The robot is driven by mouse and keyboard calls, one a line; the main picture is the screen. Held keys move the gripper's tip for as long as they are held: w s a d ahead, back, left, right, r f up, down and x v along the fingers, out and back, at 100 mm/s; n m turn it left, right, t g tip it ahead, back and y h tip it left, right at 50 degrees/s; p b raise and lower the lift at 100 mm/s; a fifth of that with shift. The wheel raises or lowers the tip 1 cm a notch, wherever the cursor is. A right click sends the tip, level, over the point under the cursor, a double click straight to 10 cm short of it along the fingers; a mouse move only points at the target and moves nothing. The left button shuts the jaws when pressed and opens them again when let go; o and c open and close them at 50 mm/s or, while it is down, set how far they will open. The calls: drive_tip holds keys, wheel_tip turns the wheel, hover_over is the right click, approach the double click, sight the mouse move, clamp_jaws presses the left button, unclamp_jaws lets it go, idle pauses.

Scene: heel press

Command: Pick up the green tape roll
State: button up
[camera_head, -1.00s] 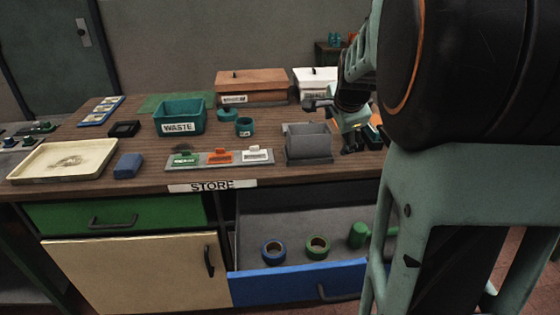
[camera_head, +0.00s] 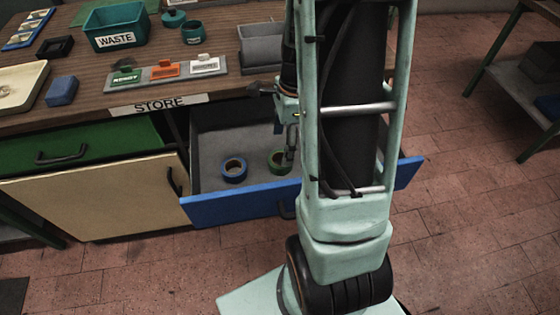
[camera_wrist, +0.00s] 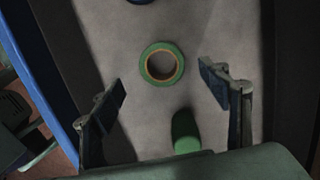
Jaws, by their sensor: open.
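The green tape roll (camera_wrist: 176,50) lies flat on the grey floor of the open blue-fronted drawer (camera_head: 235,205). In the head view the green tape roll (camera_head: 275,161) is partly covered by my gripper (camera_head: 290,150). In the wrist view my gripper (camera_wrist: 165,90) is open and empty, its two fingers spread apart. The roll shows beyond the fingertips, roughly centred between them, and does not touch either finger. My gripper is over the drawer.
A blue tape roll (camera_head: 234,170) lies left of the green one in the drawer. A green cylinder (camera_wrist: 185,132) stands or lies close to my gripper's palm side. The drawer's walls surround them. The bench top above holds a grey bin (camera_head: 262,46) and a teal waste bin (camera_head: 116,27).

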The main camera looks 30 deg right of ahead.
sight(280, 158)
drive_tip(key=f, duration=0.3)
drive_tip(key=f+b, duration=0.1)
drive_tip(key=f, duration=0.3)
drive_tip(key=shift+w+a+f+b, duration=0.1)
drive_tip(key=shift+w+a+b, duration=0.1)
drive_tip(key=shift+b, duration=0.1)
drive_tip(key=c, duration=1.3)
